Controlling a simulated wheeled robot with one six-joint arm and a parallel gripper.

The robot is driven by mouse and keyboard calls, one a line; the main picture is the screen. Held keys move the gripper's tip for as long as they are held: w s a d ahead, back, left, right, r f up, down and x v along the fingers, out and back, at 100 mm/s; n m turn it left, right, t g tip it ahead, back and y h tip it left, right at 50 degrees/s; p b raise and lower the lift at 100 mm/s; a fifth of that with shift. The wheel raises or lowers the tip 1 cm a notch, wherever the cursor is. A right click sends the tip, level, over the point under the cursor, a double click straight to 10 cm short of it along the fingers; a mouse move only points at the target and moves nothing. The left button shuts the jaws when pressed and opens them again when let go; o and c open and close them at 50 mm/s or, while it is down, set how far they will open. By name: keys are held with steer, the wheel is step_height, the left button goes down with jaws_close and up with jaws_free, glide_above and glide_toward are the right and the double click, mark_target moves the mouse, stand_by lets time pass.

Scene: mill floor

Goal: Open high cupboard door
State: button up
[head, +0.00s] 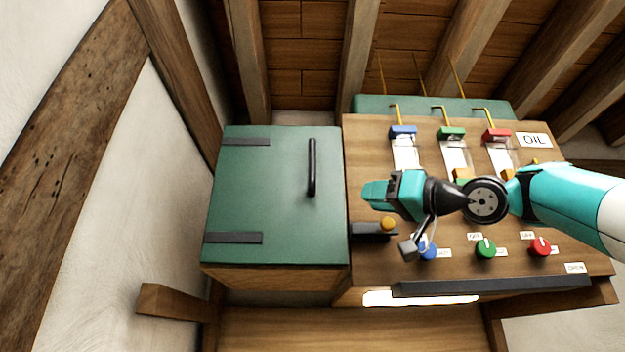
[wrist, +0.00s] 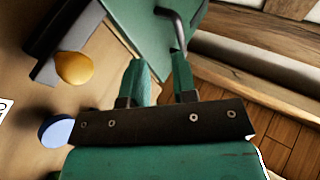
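The green cupboard door (head: 265,190) is at the left in the head view and looks shut, with two dark hinge straps on its left side. Its dark upright bar handle (head: 312,167) is near the door's right edge. My gripper (head: 372,194) is to the right of the handle and a little lower in the picture, in front of the wooden panel. In the wrist view my gripper (wrist: 158,57) shows two green fingers apart with nothing between them. The handle (wrist: 184,18) shows beyond the fingertips, its lower part close to the right finger in the picture.
A yellow knob (head: 388,223) on a dark block is close below my gripper. A wooden beam (head: 180,304) juts out at lower left.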

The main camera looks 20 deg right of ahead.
mark_target(312, 178)
step_height(312, 178, up, 5)
steer(key=s+n+y, duration=0.2)
steer(key=s, duration=0.1)
steer(key=p+x, duration=0.9)
steer(key=x, duration=0.6)
steer(key=shift+w+r+p, duration=0.15)
steer(key=shift+w+p, duration=0.15)
steer(key=shift+w+a+r+p, duration=0.1)
steer(key=shift+w+a+p, duration=0.25)
steer(key=shift+w, duration=0.2)
steer(key=shift+c, duration=0.3)
jaws_close()
